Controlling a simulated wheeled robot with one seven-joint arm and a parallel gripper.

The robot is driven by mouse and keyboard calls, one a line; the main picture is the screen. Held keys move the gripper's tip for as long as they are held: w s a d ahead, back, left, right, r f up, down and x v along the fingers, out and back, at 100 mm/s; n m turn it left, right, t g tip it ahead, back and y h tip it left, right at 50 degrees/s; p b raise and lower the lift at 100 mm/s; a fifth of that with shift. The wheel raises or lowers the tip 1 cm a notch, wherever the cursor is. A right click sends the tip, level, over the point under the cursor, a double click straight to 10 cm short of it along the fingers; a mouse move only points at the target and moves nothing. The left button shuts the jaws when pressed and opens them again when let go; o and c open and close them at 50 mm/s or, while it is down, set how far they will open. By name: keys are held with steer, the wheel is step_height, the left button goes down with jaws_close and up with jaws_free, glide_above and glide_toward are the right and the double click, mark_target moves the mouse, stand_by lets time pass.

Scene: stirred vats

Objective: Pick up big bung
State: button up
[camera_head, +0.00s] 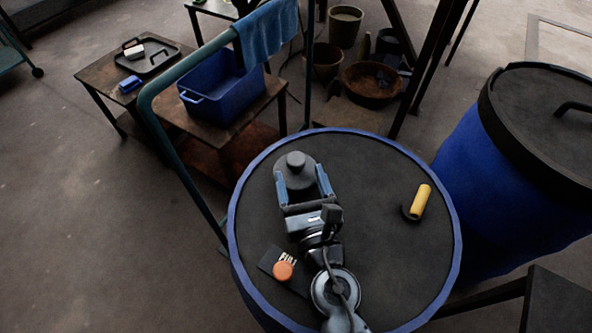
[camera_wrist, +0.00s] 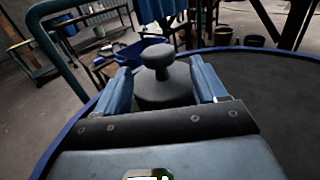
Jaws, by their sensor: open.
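The big bung (camera_head: 296,170) is dark grey with a wide round body and a knob on top. It stands upright on the dark top of a blue-rimmed vat (camera_head: 400,270), near its far left edge. My gripper (camera_head: 304,182) is open, with one blue finger on each side of the bung's body. In the wrist view the bung (camera_wrist: 157,82) shows between the two fingers (camera_wrist: 164,85), its knob rising above them. A small gap seems to show at the fingers; I cannot tell whether either touches the bung. The lower part of the bung is hidden behind my gripper.
A yellow-handled item (camera_head: 420,201) is on the right of the vat top. An orange cap (camera_head: 283,270) and a dark labelled card (camera_head: 270,258) lie at the lower left. A teal rail (camera_head: 165,135) passes left of the vat. A lidded blue drum (camera_head: 480,170) stands right.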

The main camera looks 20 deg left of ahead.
mark_target(296, 164)
steer(key=x, duration=0.4)
steer(key=shift+w+a, duration=0.1)
steer(key=shift+w, duration=0.05)
steer(key=c, duration=1.1)
